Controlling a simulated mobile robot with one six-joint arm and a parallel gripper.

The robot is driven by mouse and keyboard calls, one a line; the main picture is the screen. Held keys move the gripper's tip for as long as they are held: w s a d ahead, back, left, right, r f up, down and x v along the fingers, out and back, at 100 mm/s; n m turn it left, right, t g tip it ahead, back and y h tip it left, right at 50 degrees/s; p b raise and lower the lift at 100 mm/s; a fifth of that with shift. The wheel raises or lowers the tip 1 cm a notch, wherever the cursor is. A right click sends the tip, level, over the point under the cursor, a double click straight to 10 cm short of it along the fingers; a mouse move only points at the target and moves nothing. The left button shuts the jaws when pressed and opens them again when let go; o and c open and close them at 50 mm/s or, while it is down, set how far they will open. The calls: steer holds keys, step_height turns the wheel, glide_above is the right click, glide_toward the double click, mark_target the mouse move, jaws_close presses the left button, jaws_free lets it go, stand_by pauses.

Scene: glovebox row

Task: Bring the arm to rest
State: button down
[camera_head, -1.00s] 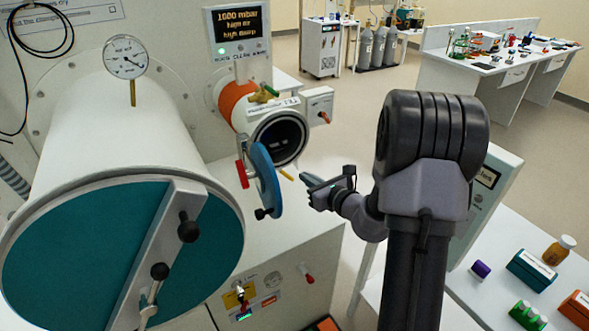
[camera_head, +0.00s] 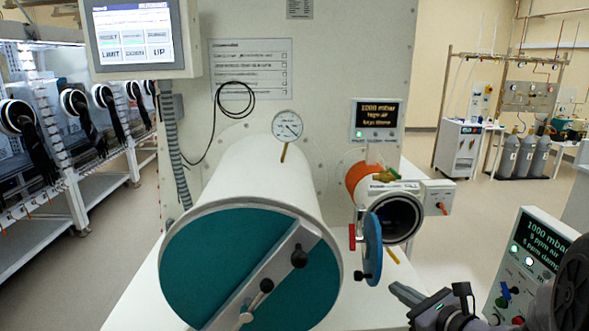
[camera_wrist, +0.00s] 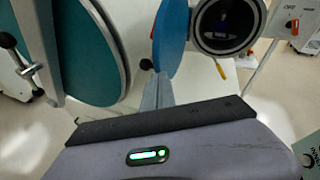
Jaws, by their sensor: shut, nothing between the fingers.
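My gripper (camera_head: 404,293) shows at the lower right of the head view, in front of and below the small antechamber (camera_head: 403,215). Its fingers (camera_wrist: 157,92) are shut and empty, pointing away at the middle of the wrist view. The small antechamber's round mouth is uncovered, and its blue door (camera_head: 372,250) stands swung aside at the left. The blue door also shows in the wrist view (camera_wrist: 171,35), just beyond the fingertips; I cannot tell the exact gap. Most of my arm is out of the head view.
The large antechamber (camera_head: 250,180) has its teal door (camera_head: 215,250) closed, with a bar across it. A panel (camera_head: 525,262) reading 1000 mbar stands at the right, close to my arm. A touch screen (camera_head: 140,35) hangs at the upper left. Open floor (camera_head: 460,225) lies behind at the right.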

steer(key=s+a+r+n+g+y+b, duration=0.3)
steer(key=s+a+n+g, duration=0.3)
steer(key=s+a+n, duration=0.8)
steer(key=s+a+f+n+g+h+b, duration=0.1)
steer(key=s+a+n+g+h, duration=0.15)
steer(key=s, duration=0.35)
steer(key=s+a+f+n+g+h+b, duration=0.1)
steer(key=s+a+f+n, duration=0.1)
steer(key=s+n, duration=0.25)
steer(key=s+d+n+t+h+b, duration=0.1)
steer(key=s+d+n+h, duration=0.2)
steer(key=s+d+n, duration=0.1)
steer(key=shift+s+d, duration=0.4)
steer(key=shift+s, duration=0.05)
steer(key=shift+t, duration=0.25)
